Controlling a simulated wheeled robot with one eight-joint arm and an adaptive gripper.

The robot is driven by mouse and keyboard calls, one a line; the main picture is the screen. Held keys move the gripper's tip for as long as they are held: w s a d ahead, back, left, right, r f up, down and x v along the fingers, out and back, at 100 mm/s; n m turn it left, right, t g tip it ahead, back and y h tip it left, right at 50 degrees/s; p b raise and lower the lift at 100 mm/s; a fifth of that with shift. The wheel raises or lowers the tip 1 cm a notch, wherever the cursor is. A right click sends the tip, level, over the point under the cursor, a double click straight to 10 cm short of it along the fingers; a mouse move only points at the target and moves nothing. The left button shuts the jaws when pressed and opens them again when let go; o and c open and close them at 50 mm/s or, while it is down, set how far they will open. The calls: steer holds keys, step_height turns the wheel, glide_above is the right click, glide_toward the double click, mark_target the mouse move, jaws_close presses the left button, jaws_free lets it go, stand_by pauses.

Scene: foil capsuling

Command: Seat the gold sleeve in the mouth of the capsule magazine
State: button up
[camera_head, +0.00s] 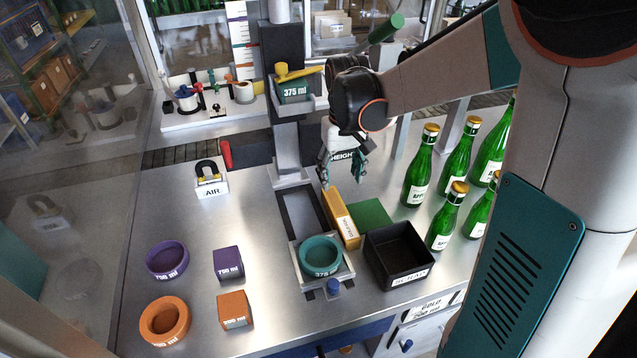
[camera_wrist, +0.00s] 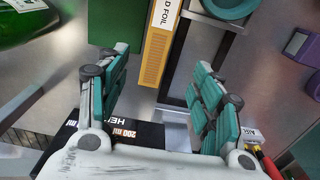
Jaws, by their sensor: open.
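The gold sleeve is a long yellow box (camera_head: 341,218) with a white label, lying on the bench beside a green block. In the wrist view the sleeve (camera_wrist: 157,50) reads "D FOIL" and runs away from me in the gap between my fingers. My gripper (camera_head: 342,181) is open and empty, above and behind the sleeve's far end in the head view. In the wrist view both teal fingers (camera_wrist: 160,68) are spread apart, with no contact visible. I cannot tell surely which part is the capsule magazine or its mouth.
A column fixture with a dark channel (camera_head: 299,213) and a teal 375 ml ring (camera_head: 320,257) stands left of the sleeve. A black scrap bin (camera_head: 398,256) is in front; green bottles (camera_head: 421,165) are right. A black height block (camera_wrist: 112,134) is close to my gripper.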

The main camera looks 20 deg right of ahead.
steer(key=b, duration=0.2)
glide_above(340, 212)
steer(key=f, duration=0.8)
steer(key=shift+w+f, duration=0.1)
steer(key=shift+w, duration=0.3)
steer(key=shift+s+f+b, duration=0.2)
steer(key=shift+f+b, duration=0.25)
steer(key=shift+f, duration=1.05)
steer(key=shift+s+f+b, duration=0.15)
steer(key=shift+f+b, duration=0.25)
steer(key=shift+f, duration=1.05)
steer(key=c, duration=1.3)
steer(key=shift+r, duration=0.1)
step_height(340, 212, up, 20)
steer(key=p, duration=0.4)
steer(key=shift+p, duration=0.4)
